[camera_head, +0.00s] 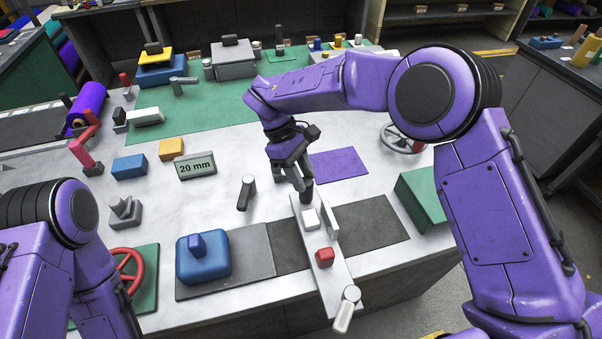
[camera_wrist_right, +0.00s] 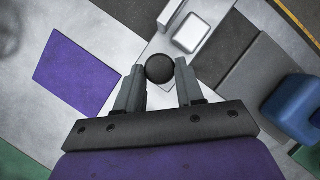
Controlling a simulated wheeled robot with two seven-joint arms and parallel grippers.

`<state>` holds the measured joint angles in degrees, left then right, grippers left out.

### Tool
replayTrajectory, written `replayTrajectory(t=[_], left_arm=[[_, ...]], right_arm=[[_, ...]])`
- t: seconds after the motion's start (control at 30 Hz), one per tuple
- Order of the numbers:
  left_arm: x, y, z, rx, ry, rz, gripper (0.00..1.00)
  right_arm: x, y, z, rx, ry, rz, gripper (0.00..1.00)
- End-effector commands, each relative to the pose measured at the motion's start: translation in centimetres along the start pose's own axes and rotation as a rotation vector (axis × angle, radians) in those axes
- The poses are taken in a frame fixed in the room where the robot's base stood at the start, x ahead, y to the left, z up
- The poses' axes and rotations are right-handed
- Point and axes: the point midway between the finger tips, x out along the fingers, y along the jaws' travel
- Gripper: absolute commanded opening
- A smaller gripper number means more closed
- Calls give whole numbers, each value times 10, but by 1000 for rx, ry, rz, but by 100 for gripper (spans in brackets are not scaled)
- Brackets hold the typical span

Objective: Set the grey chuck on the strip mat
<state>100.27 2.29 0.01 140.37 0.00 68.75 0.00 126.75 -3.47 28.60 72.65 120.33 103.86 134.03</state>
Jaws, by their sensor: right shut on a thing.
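My right gripper (camera_head: 304,187) points down over the pale bar (camera_head: 335,285) in the middle of the table. Its jaws are shut on a dark knob-topped piece (camera_head: 307,192); in the right wrist view its round black top (camera_wrist_right: 159,68) sits between the fingers. Its lower part is hidden or small, so I cannot tell if it touches the bar. A dark strip-like mat (camera_head: 372,224) runs beneath the bar. My left gripper is out of frame.
A blue box (camera_head: 204,258) stands on a grey mat to the left, a green box (camera_head: 421,198) to the right. A purple mat (camera_head: 340,165) lies bare behind.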

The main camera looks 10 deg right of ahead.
Motion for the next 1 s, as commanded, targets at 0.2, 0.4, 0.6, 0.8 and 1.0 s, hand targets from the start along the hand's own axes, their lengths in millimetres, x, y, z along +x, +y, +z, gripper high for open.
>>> replayTrajectory(t=[0.2, 0.4, 0.6, 0.8, 1.0], left_arm=[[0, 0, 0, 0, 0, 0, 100], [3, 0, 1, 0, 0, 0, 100], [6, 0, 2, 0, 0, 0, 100], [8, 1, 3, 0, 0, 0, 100], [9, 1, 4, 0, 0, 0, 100]], right_arm=[[0, 0, 0, 1, 0, -1, 0], [2, 0, -1, 1, 0, -1, 0], [4, 0, -2, 1, 0, -1, 0], [7, 0, -3, 1, 0, -1, 0], [7, 0, -4, 1, 0, -1, 50]])
